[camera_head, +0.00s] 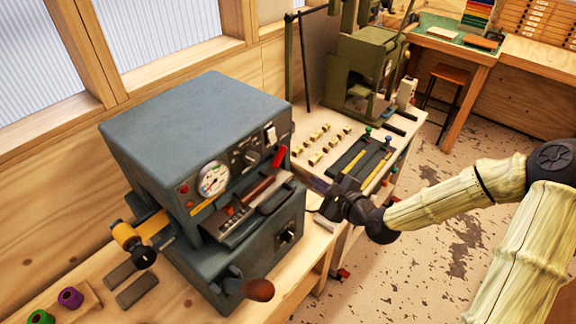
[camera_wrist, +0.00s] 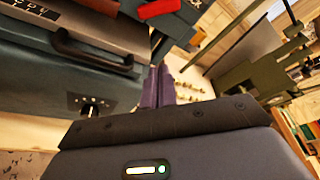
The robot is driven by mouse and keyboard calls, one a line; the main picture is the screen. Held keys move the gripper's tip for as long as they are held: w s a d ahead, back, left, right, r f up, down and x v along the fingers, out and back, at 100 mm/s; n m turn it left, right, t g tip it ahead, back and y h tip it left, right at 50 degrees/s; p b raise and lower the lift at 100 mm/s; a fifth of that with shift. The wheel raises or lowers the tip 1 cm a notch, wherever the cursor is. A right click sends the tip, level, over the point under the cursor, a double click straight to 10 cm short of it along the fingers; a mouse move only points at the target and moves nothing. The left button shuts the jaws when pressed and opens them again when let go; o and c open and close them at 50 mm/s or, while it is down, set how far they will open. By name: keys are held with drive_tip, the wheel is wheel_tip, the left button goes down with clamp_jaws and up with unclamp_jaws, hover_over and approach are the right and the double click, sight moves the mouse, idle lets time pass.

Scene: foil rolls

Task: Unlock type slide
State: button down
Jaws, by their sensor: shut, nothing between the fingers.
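The blue-grey machine (camera_head: 190,120) stands on the wooden bench. A silver slide (camera_head: 228,228) with type on it sits in its front opening, with a dark bar handle (camera_head: 275,200); the handle also shows in the wrist view (camera_wrist: 92,60). A red lever (camera_head: 279,157) sticks out above the handle and shows at the top of the wrist view (camera_wrist: 158,9). A small switch or knob (camera_head: 288,236) is on the lower front, also in the wrist view (camera_wrist: 92,108). My gripper (camera_head: 319,186) is shut and empty, right of the handle and apart from it. Its dark purple fingers (camera_wrist: 160,72) point forward.
A brown-knobbed crank (camera_head: 258,289) juts from the machine's lower front. A yellow foil roll (camera_head: 126,236) is at its left side. Purple and green rolls (camera_head: 70,298) stand at the lower left. A green press (camera_head: 365,70) and small blocks (camera_head: 320,143) occupy the bench behind my gripper.

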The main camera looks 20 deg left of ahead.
sight(278, 156)
drive_tip(key=shift+a, duration=0.1)
drive_tip(key=p+x, duration=0.3)
drive_tip(key=x, duration=0.6)
drive_tip(key=shift+w+a, duration=0.15)
drive_tip(key=shift+w, duration=0.1)
drive_tip(key=shift+s+a+r+p, duration=0.3)
drive_tip(key=shift+s+r+p, duration=0.15)
drive_tip(key=shift+r+p, duration=0.05)
drive_tip(key=shift+s+a+r+p, duration=0.25)
drive_tip(key=shift+s+r+p, duration=0.15)
drive_tip(key=shift+r+p, duration=0.15)
drive_tip(key=shift+s+a+r, duration=0.15)
drive_tip(key=shift+s+r, duration=0.1)
drive_tip(key=shift+s, duration=0.15)
drive_tip(key=shift+w, duration=0.1)
drive_tip(key=shift+s+p, duration=0.2)
drive_tip(key=shift+p, duration=0.15)
drive_tip(key=shift+w+m, duration=0.1)
drive_tip(key=shift+m, duration=0.3)
